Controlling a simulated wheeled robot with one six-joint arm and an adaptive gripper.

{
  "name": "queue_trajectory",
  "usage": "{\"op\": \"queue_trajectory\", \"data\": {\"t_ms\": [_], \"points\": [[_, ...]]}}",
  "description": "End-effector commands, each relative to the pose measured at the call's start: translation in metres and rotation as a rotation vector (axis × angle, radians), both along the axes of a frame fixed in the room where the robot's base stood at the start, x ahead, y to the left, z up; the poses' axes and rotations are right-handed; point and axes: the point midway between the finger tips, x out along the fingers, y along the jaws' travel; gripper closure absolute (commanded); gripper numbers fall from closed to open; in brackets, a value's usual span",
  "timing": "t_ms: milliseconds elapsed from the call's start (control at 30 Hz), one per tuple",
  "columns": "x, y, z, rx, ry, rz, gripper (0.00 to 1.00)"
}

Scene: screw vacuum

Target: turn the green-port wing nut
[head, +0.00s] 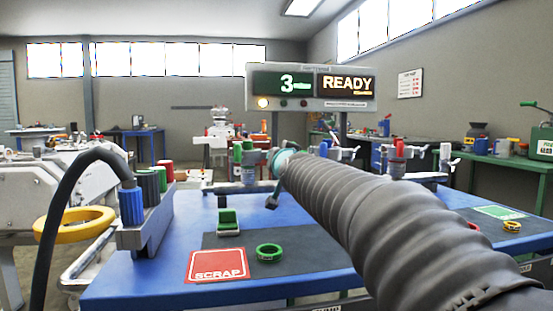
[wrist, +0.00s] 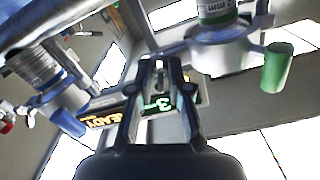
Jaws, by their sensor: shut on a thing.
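The green-port wing nut (wrist: 215,55) is a silver hub under a green band in the wrist view. One wing has a green tip (wrist: 276,67) at the right; the other reaches left to my fingertips. My gripper (wrist: 161,66) is shut on that left wing, though the contact is small in the picture. In the head view the green port (head: 248,147) stands at the table's back edge, just left of my gripper (head: 273,190). My grey sleeved arm comes from the lower right and hides part of the table.
A blue-tipped wing nut (wrist: 62,115) is close on the left in the wrist view. A red port (head: 399,149) stands further right. The blue table (head: 140,281) bears a red SCRAP mat (head: 216,266), a green ring (head: 269,251) and a green block (head: 228,221). A sign (head: 312,86) reads 3 and READY.

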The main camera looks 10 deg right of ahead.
Motion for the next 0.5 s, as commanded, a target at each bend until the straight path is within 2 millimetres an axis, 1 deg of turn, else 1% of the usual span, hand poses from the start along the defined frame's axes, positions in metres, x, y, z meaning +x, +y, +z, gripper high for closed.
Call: {"op": "queue_trajectory", "data": {"t_ms": [233, 500], "points": [[0.0001, 0.0003, -0.0008, 0.132, 0.002, 0.001, 1.00], [0.0001, 0.0003, -0.0008, 0.195, 0.001, 0.000, 1.00]]}}
